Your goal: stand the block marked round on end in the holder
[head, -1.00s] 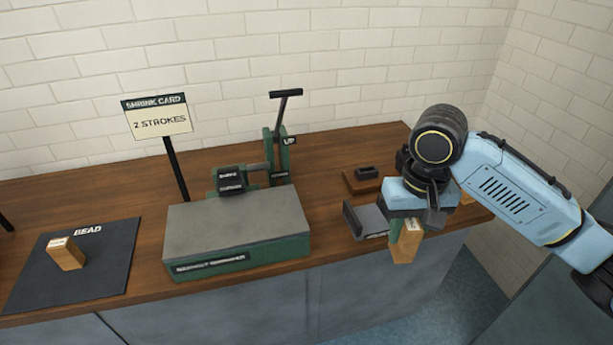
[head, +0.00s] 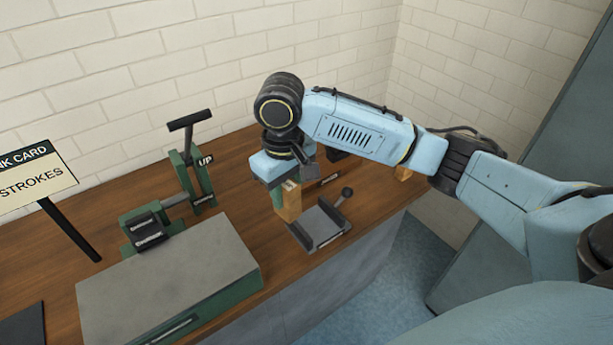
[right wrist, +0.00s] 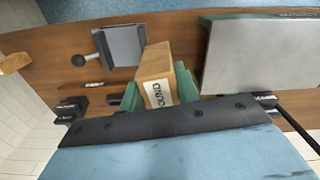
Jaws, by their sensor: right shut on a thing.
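My right gripper (head: 285,196) is shut on a wooden block (head: 291,206), its green fingers on either side. In the right wrist view the block (right wrist: 155,65) has a white label with partly visible letters that look like the end of "ROUND". The block hangs from the gripper just left of a grey tray (head: 322,225) with raised sides, which looks like the holder. The tray (right wrist: 124,45) also shows in the right wrist view and is empty. I cannot tell whether the block touches the table. My left gripper is not in view.
A green machine with a grey flat top (head: 170,285) and an upright lever (head: 190,150) stands to the left. A black knobbed lever (head: 346,192) stands by the tray. Another wooden block (head: 403,173) is at the right end of the table. The tiled wall is behind.

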